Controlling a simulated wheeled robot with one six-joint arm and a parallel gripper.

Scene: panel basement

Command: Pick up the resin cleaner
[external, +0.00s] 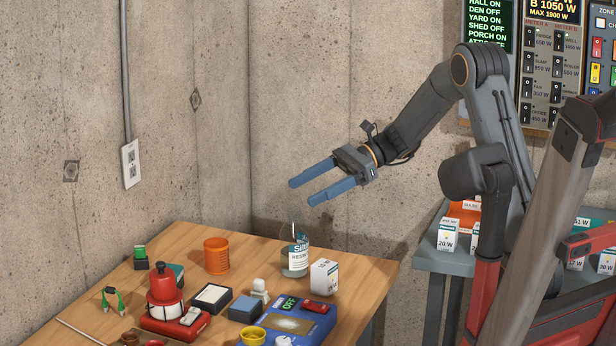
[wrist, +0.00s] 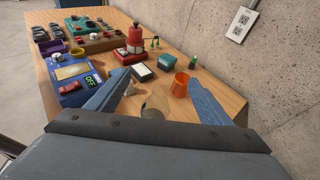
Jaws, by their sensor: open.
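The resin cleaner looks to be the clear bottle with a white and teal label reading "RESIN" (external: 296,256). It stands upright near the back edge of the wooden table in the external view. My gripper (external: 301,193) is open and empty, above the bottle and apart from it, with its blue fingers pointing left. In the wrist view the two fingers of my gripper (wrist: 158,78) are spread wide. A pale, see-through shape (wrist: 153,109) low between them is probably the bottle, partly hidden by the gripper body.
A white box (external: 323,276) stands close to the right of the bottle. An orange cup (external: 216,256) stands to its left. A blue device (external: 290,325), a red device (external: 166,300) and small items crowd the front. Concrete walls (external: 330,120) rise behind the table.

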